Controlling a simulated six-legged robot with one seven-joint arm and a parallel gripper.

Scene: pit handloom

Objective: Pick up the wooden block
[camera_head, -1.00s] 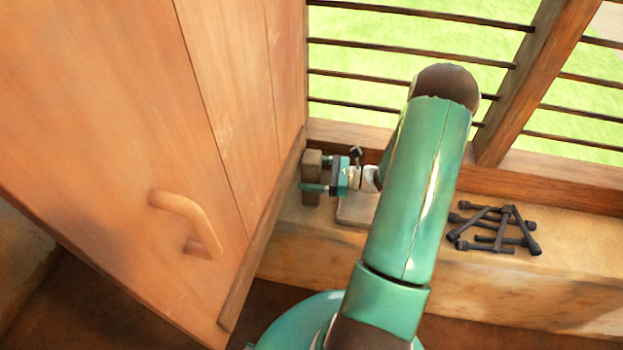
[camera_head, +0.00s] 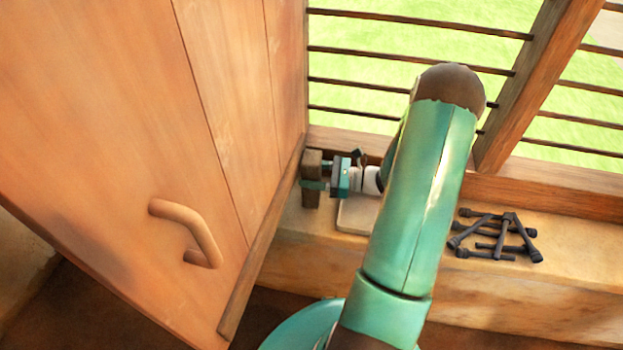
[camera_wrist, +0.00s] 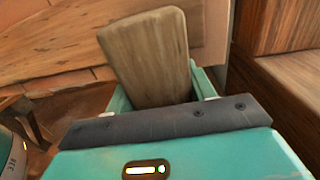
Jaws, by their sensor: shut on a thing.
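The wooden block (camera_head: 311,165) is a brown upright piece on the ledge side by the wooden door panel in the head view. My gripper (camera_head: 317,184) reaches it from the right with teal fingers, shut on it. In the wrist view the block (camera_wrist: 150,58) stands tilted slightly left between my gripper's fingers (camera_wrist: 158,92). The block's lower part is hidden behind the dark gripper edge. I cannot tell whether its base touches the ledge.
A large wooden door panel (camera_head: 120,120) with a handle (camera_head: 190,230) stands close to the left. Several dark rods (camera_head: 495,235) lie on the ledge (camera_head: 450,280) at right. A pale flat piece (camera_head: 355,215) lies under my wrist. Horizontal bars (camera_head: 400,50) close off the back.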

